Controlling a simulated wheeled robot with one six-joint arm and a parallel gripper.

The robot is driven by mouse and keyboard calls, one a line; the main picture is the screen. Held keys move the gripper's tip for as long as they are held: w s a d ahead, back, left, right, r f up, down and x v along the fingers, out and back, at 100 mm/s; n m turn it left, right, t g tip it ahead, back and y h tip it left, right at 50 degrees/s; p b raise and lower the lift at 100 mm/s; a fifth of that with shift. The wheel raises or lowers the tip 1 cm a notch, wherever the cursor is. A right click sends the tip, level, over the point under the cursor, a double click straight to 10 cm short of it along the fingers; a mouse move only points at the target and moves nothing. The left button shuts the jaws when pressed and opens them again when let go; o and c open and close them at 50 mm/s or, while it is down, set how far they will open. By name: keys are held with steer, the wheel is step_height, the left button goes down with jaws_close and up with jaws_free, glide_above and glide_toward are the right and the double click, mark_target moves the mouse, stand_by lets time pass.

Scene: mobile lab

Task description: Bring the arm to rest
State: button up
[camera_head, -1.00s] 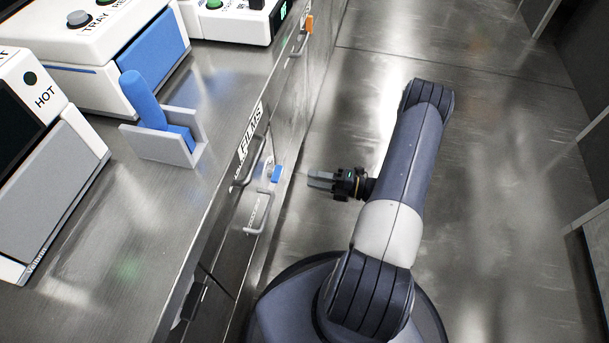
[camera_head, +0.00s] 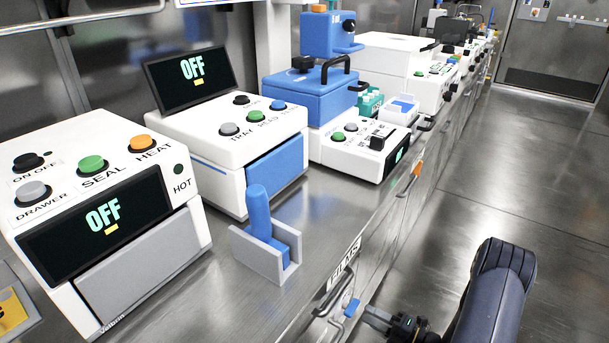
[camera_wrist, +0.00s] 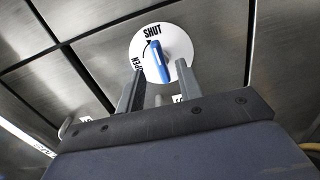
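My arm (camera_head: 497,290) shows at the bottom right of the head view, over the floor beside the bench. My gripper (camera_head: 377,316) is at the bottom edge, close to the bench front, near a small blue knob (camera_head: 351,307). In the wrist view my gripper (camera_wrist: 158,88) has its two fingers apart with nothing held between them. Beyond them is a round white dial marked SHUT and OPEN, with a blue handle (camera_wrist: 156,62). The handle appears apart from the fingers.
The steel bench (camera_head: 215,300) carries a heat sealer (camera_head: 150,250), a second machine with an OFF screen (camera_head: 240,135), and a grey holder (camera_head: 258,262) with a blue tool. Drawer handles stick out of the bench front. The floor (camera_head: 500,190) to the right is clear.

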mark_target(357, 307)
steer(key=x, duration=0.4)
steer(key=shift+a, duration=0.15)
steer(key=p+v, duration=0.1)
steer(key=v, duration=1)
steer(key=shift+w+a+r+n+b, duration=0.1)
steer(key=shift+w+a+n+b, duration=0.3)
steer(key=shift+w+a+n, duration=0.95)
steer(key=shift+w+a+r+n+b, duration=0.1)
steer(key=shift+w+a+n+b, duration=0.35)
steer(key=shift+w+a+n, duration=0.8)
steer(key=shift+w+a+r+n+b, duration=0.1)
steer(key=shift+w+a+n+b, duration=0.5)
steer(key=shift+a, duration=1.25)
steer(key=shift+n, duration=0.3)
